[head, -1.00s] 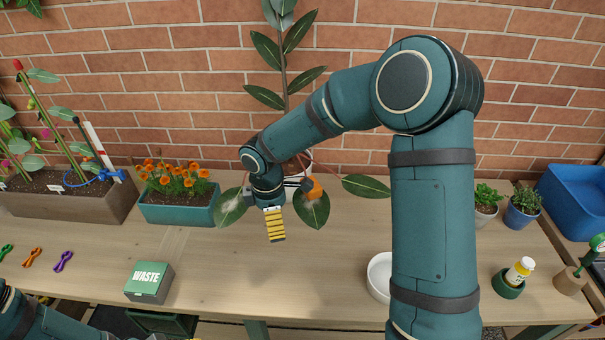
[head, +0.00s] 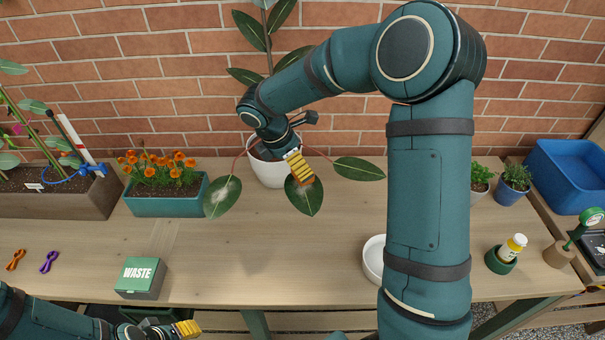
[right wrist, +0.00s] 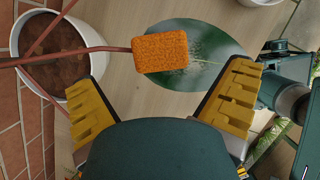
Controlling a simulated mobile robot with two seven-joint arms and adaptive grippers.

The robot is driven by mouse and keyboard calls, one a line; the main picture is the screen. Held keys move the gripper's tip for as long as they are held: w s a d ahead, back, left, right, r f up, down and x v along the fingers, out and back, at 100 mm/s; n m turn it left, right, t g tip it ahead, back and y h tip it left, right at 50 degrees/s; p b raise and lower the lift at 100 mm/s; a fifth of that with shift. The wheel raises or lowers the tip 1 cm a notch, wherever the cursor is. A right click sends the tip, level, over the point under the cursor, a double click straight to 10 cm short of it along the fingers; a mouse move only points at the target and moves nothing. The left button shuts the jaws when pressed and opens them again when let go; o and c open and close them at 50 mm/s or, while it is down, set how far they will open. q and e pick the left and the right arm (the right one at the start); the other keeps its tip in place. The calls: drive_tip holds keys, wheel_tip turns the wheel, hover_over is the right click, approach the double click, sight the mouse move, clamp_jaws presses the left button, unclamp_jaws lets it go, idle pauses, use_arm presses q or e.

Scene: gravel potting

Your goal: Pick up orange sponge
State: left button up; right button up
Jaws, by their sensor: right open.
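The orange sponge (right wrist: 160,52) shows in the right wrist view against a large green leaf (right wrist: 200,55), where a reddish stem meets it. The sponge lies between and beyond my right gripper's (right wrist: 168,78) two yellow fingers, which are spread wide and empty. In the head view my right gripper (head: 300,168) is in front of the leaf of the potted plant, and the sponge is mostly hidden behind its fingers. My left gripper (head: 188,328) is low at the bottom left in the head view. Its opening is not clear.
A white plant pot (head: 270,172) stands behind the right gripper. A teal flower planter (head: 165,206) and a green WASTE box (head: 140,278) are to the left. A white bowl (head: 373,260) is partly behind my right arm. The table's middle (head: 260,245) is clear.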

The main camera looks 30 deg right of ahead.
drive_tip(key=shift+b+x, duration=0.3)
drive_tip(key=shift+x, duration=2.4)
drive_tip(key=shift+r, duration=0.1)
drive_tip(key=c, duration=1)
drive_tip(key=shift+c, duration=0.4)
wheel_tip(320, 180, up, 10)
drive_tip(key=shift+r+p, duration=0.1)
drive_tip(key=shift+p, duration=0.6)
drive_tip(key=o, duration=0.5)
drive_tip(key=c, duration=0.5)
drive_tip(key=shift+w, duration=0.1)
